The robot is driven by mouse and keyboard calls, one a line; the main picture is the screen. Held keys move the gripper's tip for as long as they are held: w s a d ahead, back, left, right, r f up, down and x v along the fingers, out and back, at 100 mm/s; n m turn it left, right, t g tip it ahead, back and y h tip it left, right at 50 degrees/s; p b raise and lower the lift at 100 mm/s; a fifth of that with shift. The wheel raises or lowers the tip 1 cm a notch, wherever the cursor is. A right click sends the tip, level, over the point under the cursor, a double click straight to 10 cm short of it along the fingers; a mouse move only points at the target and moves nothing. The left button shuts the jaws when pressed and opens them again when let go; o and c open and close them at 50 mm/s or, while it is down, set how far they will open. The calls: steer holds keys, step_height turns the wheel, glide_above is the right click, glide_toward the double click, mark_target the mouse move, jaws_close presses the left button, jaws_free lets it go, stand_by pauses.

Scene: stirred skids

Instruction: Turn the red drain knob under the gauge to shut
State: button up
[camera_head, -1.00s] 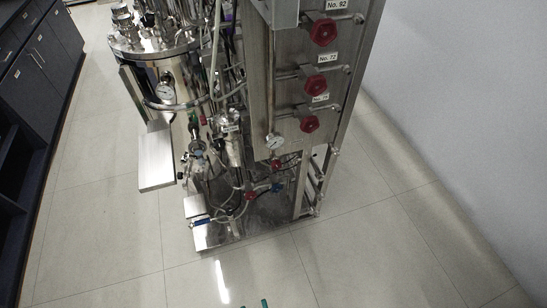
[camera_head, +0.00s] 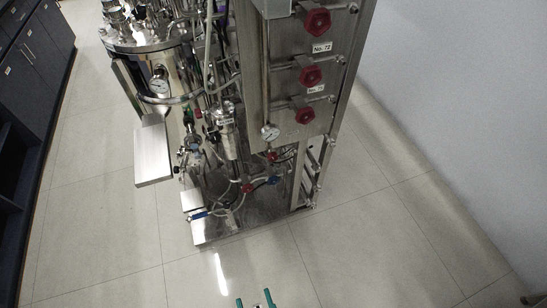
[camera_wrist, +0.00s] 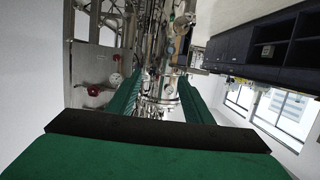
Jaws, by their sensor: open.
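The small round gauge (camera_head: 270,132) is at the lower left of the steel panel. A small red knob (camera_head: 270,156) sits just below it. My gripper (camera_head: 256,300) shows only as green fingertips at the bottom edge of the head view, open and well short of the skid. The wrist view looks upside down: the green fingers of my gripper (camera_wrist: 163,80) stand apart with nothing held between them. The gauge (camera_wrist: 115,79) is left of the fingers there, with the small red knob (camera_wrist: 115,57) above it in the picture.
Larger red knobs (camera_head: 310,75) line the panel above and right of the gauge. A steel tray (camera_head: 153,155) juts out left. The floor (camera_head: 330,260) before the skid is clear.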

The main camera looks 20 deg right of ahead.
steer(key=w+d+f+h, duration=0.2)
steer(key=w+d+f, duration=0.4)
steer(key=w+d, duration=0.15)
steer(key=t+y, duration=0.2)
steer(key=t, duration=0.1)
glide_toward(270, 150)
steer(key=w, duration=1)
steer(key=shift+w+d+f, duration=0.1)
steer(key=shift+w+f, duration=0.25)
steer(key=shift+w, duration=0.05)
steer(key=c, duration=1.1)
